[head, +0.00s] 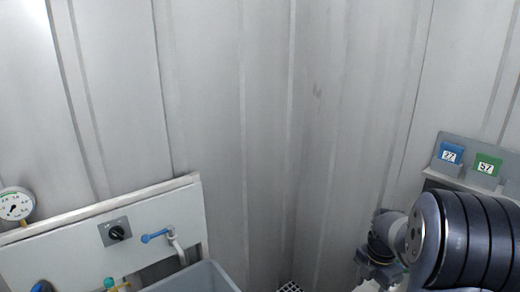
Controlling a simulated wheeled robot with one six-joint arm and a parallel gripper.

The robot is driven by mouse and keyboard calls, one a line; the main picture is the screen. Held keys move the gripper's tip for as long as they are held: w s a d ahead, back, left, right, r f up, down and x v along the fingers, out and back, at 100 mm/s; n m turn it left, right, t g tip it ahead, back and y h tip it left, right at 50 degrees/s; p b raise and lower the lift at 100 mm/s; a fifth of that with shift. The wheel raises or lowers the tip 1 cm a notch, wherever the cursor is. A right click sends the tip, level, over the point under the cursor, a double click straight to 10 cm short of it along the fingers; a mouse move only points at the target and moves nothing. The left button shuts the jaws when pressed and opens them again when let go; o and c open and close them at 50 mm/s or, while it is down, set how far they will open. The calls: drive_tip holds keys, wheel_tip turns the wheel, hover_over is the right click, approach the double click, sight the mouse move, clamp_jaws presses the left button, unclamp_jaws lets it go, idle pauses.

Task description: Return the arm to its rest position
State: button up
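My arm (455,240) fills the lower right of the head view, with a large dark ribbed link close to the camera. A smaller dark joint (378,255) of mine shows just left of it, low in the picture. The fingers of my gripper cannot be made out; that end of the arm is cut off by the bottom edge or hidden behind the links. Whether anything is held is not visible.
A blue labelled block (450,153) and a green one (487,166) sit on a grey holder behind my arm. At left, a white panel carries a gauge (15,205), a black knob (117,233) and a blue-handled tap (157,236) above a grey basin (195,280). Ribbed walls stand behind.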

drive_tip(key=m, duration=0.5)
drive_tip(key=shift+f, duration=0.1)
drive_tip(key=m, duration=0.4)
drive_tip(key=shift+m+p, duration=0.3)
drive_tip(key=m, duration=0.4)
drive_tip(key=shift+m, duration=0.4)
drive_tip(key=m, duration=0.5)
